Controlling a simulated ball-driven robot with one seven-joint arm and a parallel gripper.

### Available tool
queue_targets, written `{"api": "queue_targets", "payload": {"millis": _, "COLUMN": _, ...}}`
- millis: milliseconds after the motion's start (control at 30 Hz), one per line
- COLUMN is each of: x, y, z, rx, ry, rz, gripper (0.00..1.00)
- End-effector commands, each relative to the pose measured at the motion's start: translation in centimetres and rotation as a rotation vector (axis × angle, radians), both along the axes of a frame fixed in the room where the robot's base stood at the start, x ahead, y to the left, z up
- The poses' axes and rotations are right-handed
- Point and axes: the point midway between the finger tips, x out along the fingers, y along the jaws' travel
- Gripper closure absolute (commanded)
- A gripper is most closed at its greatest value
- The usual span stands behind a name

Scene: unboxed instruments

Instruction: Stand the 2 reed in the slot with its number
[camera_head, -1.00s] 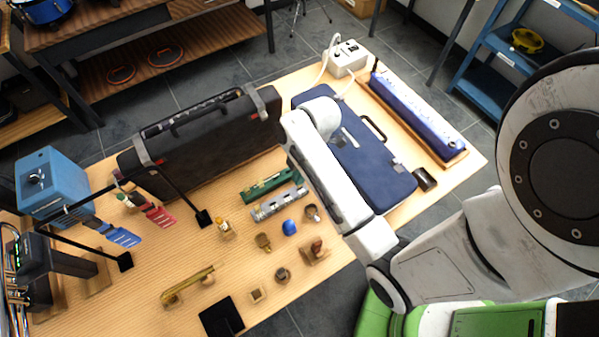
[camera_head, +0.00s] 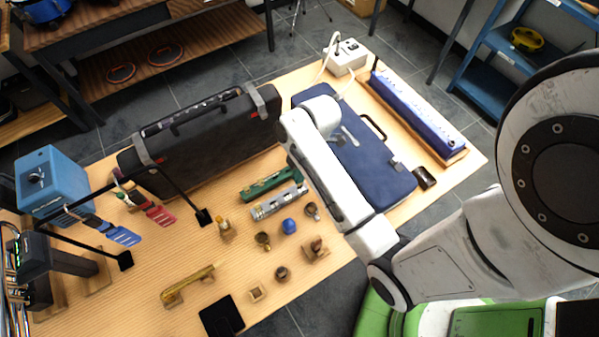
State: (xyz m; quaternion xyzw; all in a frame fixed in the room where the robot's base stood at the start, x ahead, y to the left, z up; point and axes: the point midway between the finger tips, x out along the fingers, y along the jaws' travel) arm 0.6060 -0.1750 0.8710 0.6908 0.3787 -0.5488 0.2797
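No reed and no numbered slot can be made out for certain; any digits are too small to read. A green strip-shaped holder (camera_head: 270,185) and a silver-grey strip with blocks (camera_head: 279,203) lie side by side on the table, left of my forearm. Either could be slotted, but I cannot tell. My forearm stretches over the table's right half, up to the blue case. My gripper is not recognisable; the far end of the arm is hidden behind the forearm. What it holds, if anything, cannot be seen.
A black case (camera_head: 205,140) and a blue case (camera_head: 365,160) flank the strips. Small pieces stand in front, among them a blue ball (camera_head: 289,226) and a wooden block (camera_head: 316,248). A brass tube (camera_head: 187,287) and black plate (camera_head: 221,317) lie front left. Bare table surrounds them.

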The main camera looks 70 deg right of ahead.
Motion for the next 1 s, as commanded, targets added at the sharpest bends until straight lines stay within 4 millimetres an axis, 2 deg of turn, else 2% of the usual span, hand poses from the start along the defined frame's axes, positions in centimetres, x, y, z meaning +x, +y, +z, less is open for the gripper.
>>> {"api": "queue_targets", "payload": {"millis": 1000, "x": -0.02, "y": 0.01, "z": -0.81, "rx": 0.000, "ry": 0.000, "rz": 0.000, "gripper": 1.00}}
